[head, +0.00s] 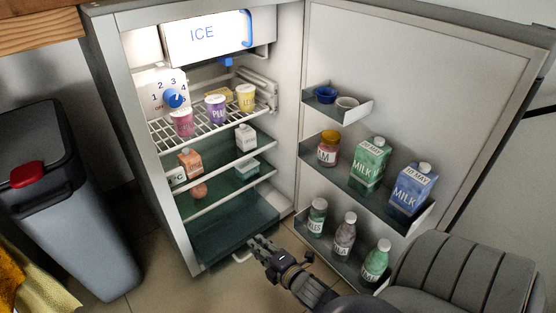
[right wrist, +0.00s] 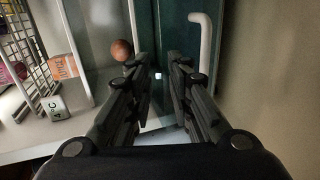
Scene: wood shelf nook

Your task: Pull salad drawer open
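The salad drawer (head: 225,235) is a dark green, see-through bin at the bottom of the open fridge, with a pale bar handle (head: 242,257) on its front. In the head view my right gripper (head: 257,245) is right beside that handle. In the right wrist view the two fingers (right wrist: 162,75) stand a little apart with nothing gripped between them. The handle (right wrist: 205,50) shows to the right of the fingertips, and the drawer front (right wrist: 176,30) lies behind them. I cannot tell whether a finger touches the drawer. My left gripper is not in view.
The fridge door (head: 400,80) is swung open to the right, its racks holding bottles and milk cartons (head: 370,163). Shelves above the drawer hold cups and cartons. A grey bin (head: 75,230) stands left of the fridge. Tiled floor (head: 165,290) is clear in front.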

